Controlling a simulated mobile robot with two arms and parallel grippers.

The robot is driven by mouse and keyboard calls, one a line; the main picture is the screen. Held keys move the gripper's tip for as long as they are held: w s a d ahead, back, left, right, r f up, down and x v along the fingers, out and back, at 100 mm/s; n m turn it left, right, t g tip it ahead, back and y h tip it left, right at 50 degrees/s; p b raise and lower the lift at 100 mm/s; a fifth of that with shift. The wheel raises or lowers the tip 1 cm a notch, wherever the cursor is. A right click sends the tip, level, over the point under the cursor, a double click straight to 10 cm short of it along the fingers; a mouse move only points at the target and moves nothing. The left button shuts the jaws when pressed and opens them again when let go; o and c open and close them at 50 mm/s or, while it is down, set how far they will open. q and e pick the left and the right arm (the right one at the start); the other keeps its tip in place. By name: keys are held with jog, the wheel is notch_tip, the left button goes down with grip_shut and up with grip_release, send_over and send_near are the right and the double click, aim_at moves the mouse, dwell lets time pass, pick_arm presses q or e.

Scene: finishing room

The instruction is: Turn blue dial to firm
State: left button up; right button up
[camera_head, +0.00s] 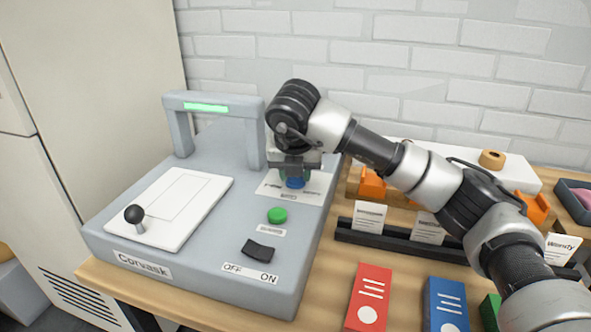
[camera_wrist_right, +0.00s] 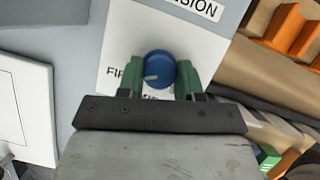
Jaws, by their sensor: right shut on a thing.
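The blue dial (camera_head: 294,183) sits on a white label plate (camera_head: 318,187) on the right side of the grey machine. In the right wrist view the dial (camera_wrist_right: 159,66) shows a pale pointer line to the left, toward partly hidden letters reading "FI…". My right gripper (camera_head: 294,172) comes down from above onto the dial. Its green fingers (camera_wrist_right: 160,76) are on either side of the dial and shut on it. My left gripper is not in view.
The grey machine (camera_head: 215,255) also has a green button (camera_head: 277,215), a black OFF/ON rocker (camera_head: 258,250), a black-knobbed white plate (camera_head: 180,213) and an arch with a lit green display (camera_head: 206,107). Red (camera_head: 369,297) and blue (camera_head: 445,305) cards lie on the wooden table.

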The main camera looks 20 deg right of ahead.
jog(key=o, duration=0.9)
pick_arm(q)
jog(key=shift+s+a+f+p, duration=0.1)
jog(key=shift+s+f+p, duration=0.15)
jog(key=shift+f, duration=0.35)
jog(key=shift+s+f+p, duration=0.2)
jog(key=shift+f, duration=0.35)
pick_arm(e)
jog(key=v, duration=1)
jog(key=shift+r, duration=0.4)
jog(key=shift+s, duration=0.1)
